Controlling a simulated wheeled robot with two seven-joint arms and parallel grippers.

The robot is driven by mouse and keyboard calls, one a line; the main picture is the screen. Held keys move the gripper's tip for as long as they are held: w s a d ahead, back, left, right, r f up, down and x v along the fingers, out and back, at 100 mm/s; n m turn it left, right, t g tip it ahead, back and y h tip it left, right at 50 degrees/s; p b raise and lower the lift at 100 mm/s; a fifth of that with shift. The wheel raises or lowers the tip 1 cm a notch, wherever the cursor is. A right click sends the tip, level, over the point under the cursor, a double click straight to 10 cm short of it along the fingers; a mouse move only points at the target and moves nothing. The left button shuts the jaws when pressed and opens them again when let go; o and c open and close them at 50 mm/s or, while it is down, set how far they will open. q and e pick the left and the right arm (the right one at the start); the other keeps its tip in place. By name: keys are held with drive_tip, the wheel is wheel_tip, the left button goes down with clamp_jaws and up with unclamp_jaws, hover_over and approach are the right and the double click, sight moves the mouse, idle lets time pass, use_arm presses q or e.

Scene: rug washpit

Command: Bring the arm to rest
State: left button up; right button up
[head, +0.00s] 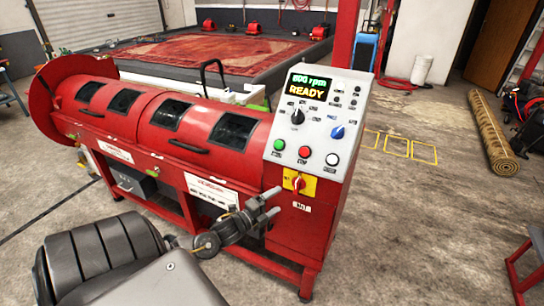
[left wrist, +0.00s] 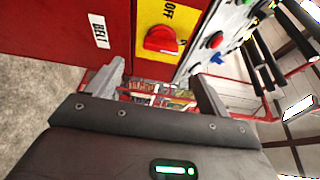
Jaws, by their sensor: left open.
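My left gripper (head: 271,204) is open and empty, in front of the red machine's (head: 180,125) right end. It is just below and left of the red rotary switch (head: 298,183) on its yellow plate. In the left wrist view the open fingers (left wrist: 157,88) have nothing between them. There the red switch (left wrist: 162,40) lies beyond the fingers, with a gap, beside the word OFF. The machine's control panel (head: 315,125) has a lit display showing an rpm figure and READY. My right gripper is not in view.
A rolled rug (head: 492,135) lies on the floor at the right. A red rug (head: 200,52) lies in the wash pit behind the machine. Yellow floor markings (head: 410,150) are right of the panel. A red stand (head: 527,268) is at the lower right. The floor between is clear.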

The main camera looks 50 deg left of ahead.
use_arm(q)
drive_tip(key=shift+s, duration=0.45)
idle(0.3)
drive_tip(key=s+a+f+n+g+y, duration=0.2)
drive_tip(key=s+a+f+n+g, duration=0.25)
drive_tip(key=f, duration=0.85)
drive_tip(key=s+a+f+n+g+y, duration=0.25)
drive_tip(key=s+f+n, duration=0.4)
drive_tip(key=f, duration=0.65)
drive_tip(key=s+d+f+n+g+h, duration=0.1)
drive_tip(key=s+d+f+g, duration=0.25)
drive_tip(key=s+f, duration=0.35)
drive_tip(key=s+d+f+n+g, duration=0.2)
drive_tip(key=s+d+f, duration=0.35)
drive_tip(key=s, duration=0.35)
drive_tip(key=s+d+f+n+g+h, duration=0.1)
drive_tip(key=s+d+f+g, duration=0.1)
drive_tip(key=s+d+f, duration=0.35)
drive_tip(key=s+d+f+n+g+h, duration=0.1)
drive_tip(key=s+d+f, duration=0.3)
drive_tip(key=s+d, duration=0.6)
drive_tip(key=shift+d+f+g, duration=0.25)
drive_tip(key=shift+d+g, duration=0.5)
drive_tip(key=shift+d, duration=0.15)
